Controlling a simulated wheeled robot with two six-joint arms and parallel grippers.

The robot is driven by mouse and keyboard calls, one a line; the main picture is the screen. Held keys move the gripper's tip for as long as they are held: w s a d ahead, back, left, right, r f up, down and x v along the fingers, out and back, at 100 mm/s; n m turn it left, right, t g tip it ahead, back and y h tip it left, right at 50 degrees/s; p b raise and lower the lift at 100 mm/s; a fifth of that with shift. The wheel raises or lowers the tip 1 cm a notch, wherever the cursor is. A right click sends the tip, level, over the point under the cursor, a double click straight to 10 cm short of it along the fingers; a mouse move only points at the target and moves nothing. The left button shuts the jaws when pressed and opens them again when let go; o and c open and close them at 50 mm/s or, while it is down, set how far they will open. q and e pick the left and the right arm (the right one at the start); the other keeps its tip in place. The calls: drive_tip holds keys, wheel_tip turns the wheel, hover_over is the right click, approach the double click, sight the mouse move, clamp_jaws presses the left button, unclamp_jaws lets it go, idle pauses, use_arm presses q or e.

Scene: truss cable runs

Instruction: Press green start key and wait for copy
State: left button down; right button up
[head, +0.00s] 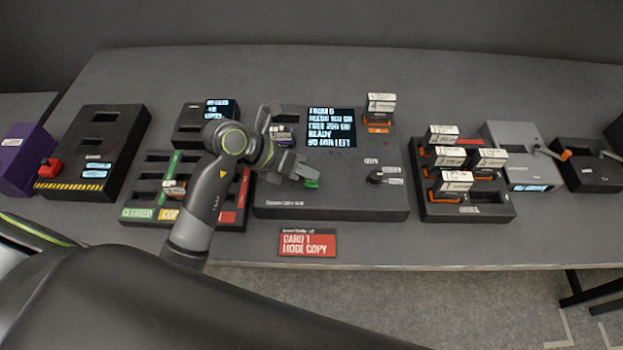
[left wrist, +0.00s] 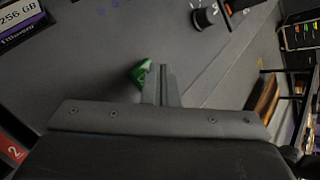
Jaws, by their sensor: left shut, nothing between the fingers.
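The copy machine (head: 340,195) is a dark grey box in the middle of the table with a lit screen (head: 332,129) showing "READY" and other text lines. The green start key (head: 312,183) is on its top face, right by the fingertips of my left gripper (head: 300,178). In the left wrist view the green key (left wrist: 141,73) shows just beside the shut, empty fingers (left wrist: 163,72). I cannot tell whether they touch it. A dial (head: 376,178) sits to the right. One card (head: 381,103) stands in the right slot, another (head: 281,133) in the left slot behind my gripper. My right gripper is not in view.
A rack of cards (head: 466,205) stands right, a sorting tray (head: 143,196) left. A black box (head: 103,140) with a red switch (head: 50,168) is farther left.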

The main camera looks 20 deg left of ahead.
sight(306, 182)
use_arm(q)
drive_tip(key=shift+f+b, duration=0.45)
drive_tip(key=shift+f, duration=0.2)
idle(0.7)
drive_tip(key=shift+r, duration=0.1)
drive_tip(key=shift+r+p, duration=0.8)
drive_tip(key=shift+r, duration=0.05)
wheel_tip(306, 182, up, 5)
drive_tip(key=p, duration=0.4)
idle(0.4)
idle(0.4)
